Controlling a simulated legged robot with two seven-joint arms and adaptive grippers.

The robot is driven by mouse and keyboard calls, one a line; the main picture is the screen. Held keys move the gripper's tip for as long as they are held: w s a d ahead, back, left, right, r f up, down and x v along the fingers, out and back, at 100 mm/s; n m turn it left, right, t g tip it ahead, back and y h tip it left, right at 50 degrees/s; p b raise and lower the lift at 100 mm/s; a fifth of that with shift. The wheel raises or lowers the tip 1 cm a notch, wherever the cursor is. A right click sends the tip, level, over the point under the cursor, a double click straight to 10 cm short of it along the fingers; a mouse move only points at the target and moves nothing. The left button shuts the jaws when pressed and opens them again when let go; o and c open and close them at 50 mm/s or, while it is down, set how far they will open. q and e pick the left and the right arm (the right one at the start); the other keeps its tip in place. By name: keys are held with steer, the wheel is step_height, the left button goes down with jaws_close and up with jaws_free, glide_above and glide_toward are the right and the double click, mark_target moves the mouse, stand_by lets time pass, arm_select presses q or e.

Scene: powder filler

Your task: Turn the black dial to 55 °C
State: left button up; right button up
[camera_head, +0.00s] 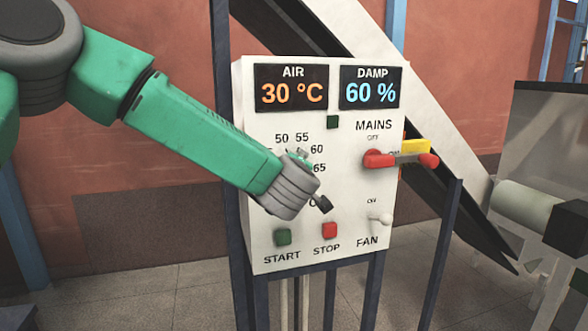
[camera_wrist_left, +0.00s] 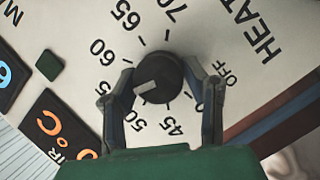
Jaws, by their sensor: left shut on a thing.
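My right gripper is out of view.
The control panel (camera_head: 255,185) shows AIR 30 °C and DAMP 60 %. The red MAINS handle (camera_head: 378,159) and white FAN switch (camera_head: 381,220) are right of the dial. The green START (camera_head: 282,237) and red STOP (camera_head: 329,230) buttons sit below my wrist.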

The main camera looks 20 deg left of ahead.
arm_select(q)
steer(key=o, duration=1.1)
steer(key=shift+f, duration=0.3)
steer(key=shift+c, duration=0.2)
steer(key=shift+o, duration=0.4)
steer(key=shift+w+d, duration=0.15)
steer(key=shift+w, duration=0.05)
steer(key=shift+s+r, duration=0.1)
steer(key=shift+s+d+r, duration=0.1)
steer(key=shift+s, duration=0.2)
steer(key=v, duration=1.1)
steer(key=shift+f, duration=0.2)
